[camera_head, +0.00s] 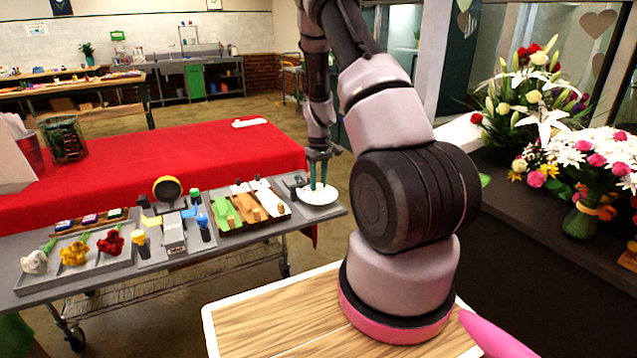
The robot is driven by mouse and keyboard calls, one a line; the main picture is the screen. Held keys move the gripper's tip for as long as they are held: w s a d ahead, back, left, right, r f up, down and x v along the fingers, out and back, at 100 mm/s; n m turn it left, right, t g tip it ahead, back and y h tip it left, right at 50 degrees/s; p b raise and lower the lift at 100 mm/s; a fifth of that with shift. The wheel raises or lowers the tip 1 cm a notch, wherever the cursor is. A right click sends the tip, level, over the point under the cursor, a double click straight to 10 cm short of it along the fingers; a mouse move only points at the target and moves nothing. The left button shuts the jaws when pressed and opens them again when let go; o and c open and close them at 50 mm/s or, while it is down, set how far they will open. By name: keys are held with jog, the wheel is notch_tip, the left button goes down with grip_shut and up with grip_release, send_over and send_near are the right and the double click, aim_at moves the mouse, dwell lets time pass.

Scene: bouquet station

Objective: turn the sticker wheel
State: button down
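A round white disc (304,198), which looks like the sticker wheel, lies flat at the right end of the grey cart. Small coloured marks on its face are too small to read. My gripper (318,187) points straight down over the disc. Its two teal fingers stand apart with a narrow gap between them. The tips come down to the middle of the disc, and whether they touch it or a small knob there I cannot tell. A dark bracket (293,182) stands at the disc's left edge.
Left of the disc on the cart are a wooden tray (262,220) with green, brown and white pieces, a yellow round-topped tool (167,189), and a tray of coloured flowers (75,251). A red-covered table (190,158) stands behind. Flower vases (580,222) stand at right.

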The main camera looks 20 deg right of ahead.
jog(key=shift+m, duration=0.3)
jog(key=m, duration=0.3)
jog(key=shift+m, duration=0.3)
jog(key=m, duration=0.4)
jog(key=shift+m, duration=0.3)
jog(key=m, duration=0.4)
jog(key=shift+m, duration=2.5)
jog(key=c, duration=0.5)
grip_release()
